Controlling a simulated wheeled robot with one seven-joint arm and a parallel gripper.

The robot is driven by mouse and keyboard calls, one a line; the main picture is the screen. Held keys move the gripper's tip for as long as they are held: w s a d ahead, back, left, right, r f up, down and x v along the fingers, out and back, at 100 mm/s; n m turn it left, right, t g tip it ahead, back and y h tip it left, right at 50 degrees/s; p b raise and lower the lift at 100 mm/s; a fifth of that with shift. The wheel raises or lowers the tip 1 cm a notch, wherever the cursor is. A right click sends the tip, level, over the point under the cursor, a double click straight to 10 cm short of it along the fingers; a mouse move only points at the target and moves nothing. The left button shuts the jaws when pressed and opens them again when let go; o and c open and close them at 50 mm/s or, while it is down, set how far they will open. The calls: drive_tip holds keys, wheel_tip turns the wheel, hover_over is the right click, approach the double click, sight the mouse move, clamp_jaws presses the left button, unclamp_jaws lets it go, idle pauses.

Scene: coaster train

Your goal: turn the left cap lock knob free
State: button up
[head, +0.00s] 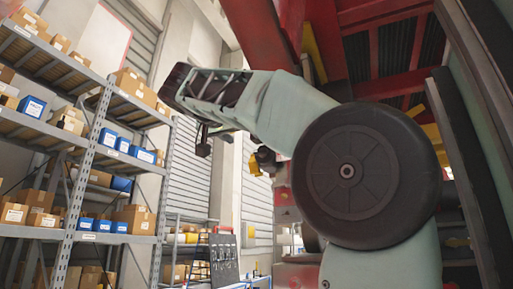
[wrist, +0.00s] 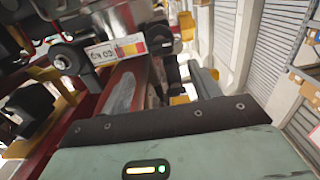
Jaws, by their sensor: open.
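In the wrist view my gripper (wrist: 164,80) points toward red and dark train parts, with its two greyish fingers apart and nothing seen between their tips. A dark rounded knob-like part (wrist: 160,38) shows just beyond the fingers, beside a white label plate (wrist: 115,50); I cannot tell for certain that it is the left cap lock knob. Another dark round part (wrist: 68,57) lies left of the label. No contact between fingers and knob can be made out. In the head view my arm crosses the middle, and the lock knob cannot be picked out.
The red train structure (head: 365,15) rises at the upper right of the head view. Shelving with boxes (head: 85,150) stands on the left. Yellow parts (head: 254,166) show behind my arm. A shuttered wall (wrist: 245,40) lies right in the wrist view.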

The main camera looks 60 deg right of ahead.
sight(261, 152)
drive_tip(key=d+p, duration=0.2)
drive_tip(key=d, duration=0.8)
drive_tip(key=shift+w, duration=0.4)
drive_tip(key=c, duration=1)
